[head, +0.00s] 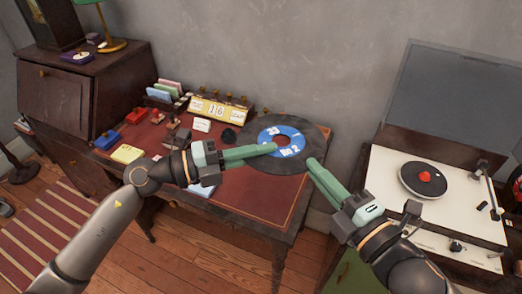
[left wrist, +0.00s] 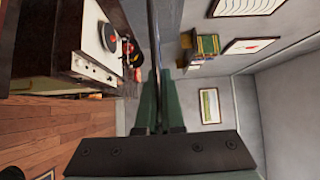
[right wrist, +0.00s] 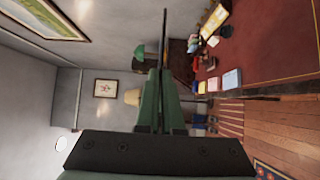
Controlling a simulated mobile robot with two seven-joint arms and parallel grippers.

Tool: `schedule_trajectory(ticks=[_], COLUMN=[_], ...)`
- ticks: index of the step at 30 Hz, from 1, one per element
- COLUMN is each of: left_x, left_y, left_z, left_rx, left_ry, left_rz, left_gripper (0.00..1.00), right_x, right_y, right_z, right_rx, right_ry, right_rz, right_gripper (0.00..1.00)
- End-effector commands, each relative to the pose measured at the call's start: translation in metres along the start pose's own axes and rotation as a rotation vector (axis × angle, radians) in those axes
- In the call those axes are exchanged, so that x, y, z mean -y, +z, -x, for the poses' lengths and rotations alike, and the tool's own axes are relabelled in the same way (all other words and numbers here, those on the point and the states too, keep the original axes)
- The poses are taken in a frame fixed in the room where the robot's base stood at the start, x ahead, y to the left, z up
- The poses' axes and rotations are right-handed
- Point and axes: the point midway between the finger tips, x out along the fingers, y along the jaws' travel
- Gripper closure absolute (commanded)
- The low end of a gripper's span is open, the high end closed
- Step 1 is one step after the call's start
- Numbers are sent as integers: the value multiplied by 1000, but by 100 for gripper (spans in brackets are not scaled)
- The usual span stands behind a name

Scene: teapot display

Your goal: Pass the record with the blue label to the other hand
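The dark record with the blue label (head: 292,151) is in the middle of the head view, held in the air in front of the desk. My left gripper (head: 274,148) reaches it from the left, its green fingers crossing part of the label. In the left wrist view the record shows edge-on as a thin dark strip (left wrist: 153,60) between the fingers. My right gripper (head: 311,163) is at the record's right side. In the right wrist view the record's thin edge (right wrist: 163,45) runs between the closed fingers. Both grippers look shut on it.
A desk with a red top (head: 240,190) stands behind and below, with a yellow calendar (head: 220,109) and small boxes on it. A record player (head: 430,210) with a raised lid stands at the right. Wooden floor (head: 180,255) lies in front.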

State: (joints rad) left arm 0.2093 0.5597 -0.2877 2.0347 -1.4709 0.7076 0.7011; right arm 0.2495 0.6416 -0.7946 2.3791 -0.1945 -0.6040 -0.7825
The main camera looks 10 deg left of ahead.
Motion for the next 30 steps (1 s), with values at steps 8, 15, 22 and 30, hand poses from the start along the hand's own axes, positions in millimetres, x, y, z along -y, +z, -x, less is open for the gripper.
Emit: schedule_trajectory(ticks=[8,15,22,30], left_x=[-2,-2,-3,-2], left_y=[0,0,0,0], left_z=[0,0,0,0], left_rx=[-1,-1,-1,0], left_ry=[5,6,7,5], left_rz=[0,0,0,0], left_gripper=[100,100,100,100], right_x=[-2,-3,-3,-2], right_y=[0,0,0,0], right_z=[0,0,0,0], right_rx=[0,0,0,0], right_ry=[6,7,8,6], right_rz=[2,3,3,2], right_gripper=[100,100,100,70])
